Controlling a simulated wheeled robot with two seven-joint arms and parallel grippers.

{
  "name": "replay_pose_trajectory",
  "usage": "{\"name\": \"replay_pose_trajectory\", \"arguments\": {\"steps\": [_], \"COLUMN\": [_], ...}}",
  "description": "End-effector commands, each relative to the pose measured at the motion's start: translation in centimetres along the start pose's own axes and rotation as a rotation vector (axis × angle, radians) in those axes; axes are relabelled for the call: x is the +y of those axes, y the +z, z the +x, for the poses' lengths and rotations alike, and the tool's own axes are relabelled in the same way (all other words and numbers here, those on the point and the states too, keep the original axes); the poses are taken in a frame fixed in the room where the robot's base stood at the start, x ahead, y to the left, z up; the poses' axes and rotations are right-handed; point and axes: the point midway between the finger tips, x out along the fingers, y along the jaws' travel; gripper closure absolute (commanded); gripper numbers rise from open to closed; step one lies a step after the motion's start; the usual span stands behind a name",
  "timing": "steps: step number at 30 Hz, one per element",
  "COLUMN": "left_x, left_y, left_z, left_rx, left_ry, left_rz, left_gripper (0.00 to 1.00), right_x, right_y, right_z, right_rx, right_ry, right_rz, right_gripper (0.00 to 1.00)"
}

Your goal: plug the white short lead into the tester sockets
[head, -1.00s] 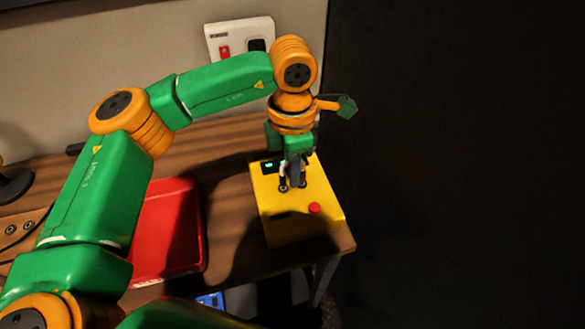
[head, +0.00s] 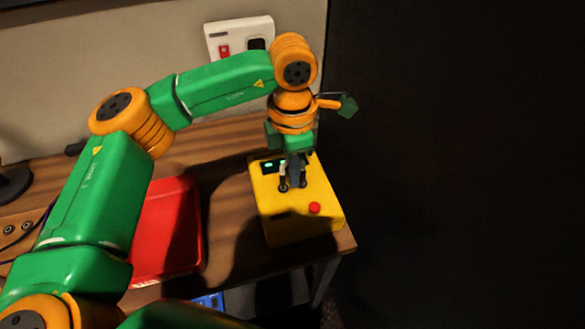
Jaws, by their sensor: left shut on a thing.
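The yellow tester (head: 300,215) stands near the right end of the desk, with a small lit green display and a red button on its top. My left gripper (head: 291,184) points down over the tester's top, right at the dark round sockets (head: 283,188). It is shut on a small piece with a white part (head: 283,172), which looks like the short lead. The fingers hide most of the lead, so I cannot tell whether its plugs are fully in the sockets. My right gripper is not in view.
A red tray (head: 190,230) lies left of the tester on the wooden desk. A wall panel (head: 238,38) with a red switch is behind. A blue object (head: 209,301) shows below the desk's front edge. The desk ends just right of the tester.

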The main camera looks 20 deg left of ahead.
Motion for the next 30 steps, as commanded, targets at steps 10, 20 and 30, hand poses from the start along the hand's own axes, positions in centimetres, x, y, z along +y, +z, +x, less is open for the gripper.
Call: {"name": "replay_pose_trajectory", "arguments": {"steps": [10, 20, 30], "left_x": [0.0, 0.0, 0.0], "left_y": [0.0, 0.0, 0.0], "left_z": [0.5, 1.1, 1.2], "left_rx": [0.000, 0.000, 0.000], "left_ry": [0.000, 0.000, 0.000], "left_rz": [0.000, 0.000, 0.000], "left_gripper": [1.00, 1.00, 0.51], "right_x": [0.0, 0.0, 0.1], "right_y": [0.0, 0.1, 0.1], "right_z": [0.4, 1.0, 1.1], "right_rx": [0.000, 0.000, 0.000], "right_ry": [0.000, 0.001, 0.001], "right_rz": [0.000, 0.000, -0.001], "right_gripper": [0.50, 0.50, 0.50]}}
